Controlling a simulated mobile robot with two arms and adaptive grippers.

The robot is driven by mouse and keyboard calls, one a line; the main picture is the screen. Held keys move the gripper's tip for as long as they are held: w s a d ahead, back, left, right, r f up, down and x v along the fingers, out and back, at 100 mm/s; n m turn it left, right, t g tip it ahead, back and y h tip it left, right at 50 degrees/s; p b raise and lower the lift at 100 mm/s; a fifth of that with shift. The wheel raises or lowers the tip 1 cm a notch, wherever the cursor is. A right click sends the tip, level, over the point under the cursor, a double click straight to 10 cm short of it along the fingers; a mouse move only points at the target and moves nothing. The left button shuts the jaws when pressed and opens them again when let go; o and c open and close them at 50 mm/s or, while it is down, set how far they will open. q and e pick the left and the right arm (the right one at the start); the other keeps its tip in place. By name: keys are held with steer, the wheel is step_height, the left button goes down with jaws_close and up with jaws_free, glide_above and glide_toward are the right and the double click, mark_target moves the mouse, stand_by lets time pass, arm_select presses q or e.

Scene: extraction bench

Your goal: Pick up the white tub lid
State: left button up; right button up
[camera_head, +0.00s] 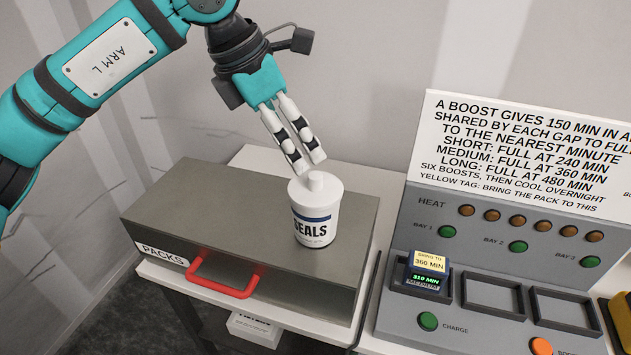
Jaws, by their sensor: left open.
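A white tub (316,222) marked "SEALS" with a blue band stands upright on the grey box labelled "PACKS". Its white lid (303,191) sits on top, with a small raised knob (315,180) in the middle. My left gripper (308,165) is just above the lid, its fingers pointing down at the knob. The fingers are open and look empty; a small gap seems to separate the tips from the knob, but contact is hard to judge. My right gripper is out of view.
The grey box (180,213) has a red handle (225,275) on its front. To the right stands a grey charging console (465,312) with buttons, lamps and a pack (427,275) in the left bay. A white sign (525,150) rises behind it.

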mark_target(313, 176)
arm_select(q)
steer(key=p+x, duration=0.1)
steer(key=x, duration=0.4)
steer(key=shift+d+f, duration=0.15)
steer(key=shift+f, duration=0.25)
steer(key=shift+w+d+f+p, duration=0.15)
steer(key=shift+f+p, duration=0.15)
steer(key=shift+p, duration=0.25)
steer(key=p+x, duration=0.2)
steer(key=x, duration=0.1)
steer(key=shift+w+d+f, duration=0.15)
steer(key=shift+w+f, duration=0.05)
steer(key=shift+w+d+f, duration=0.1)
steer(key=shift+d+f, duration=0.1)
steer(key=shift+f, duration=0.3)
steer(key=c, duration=0.8)
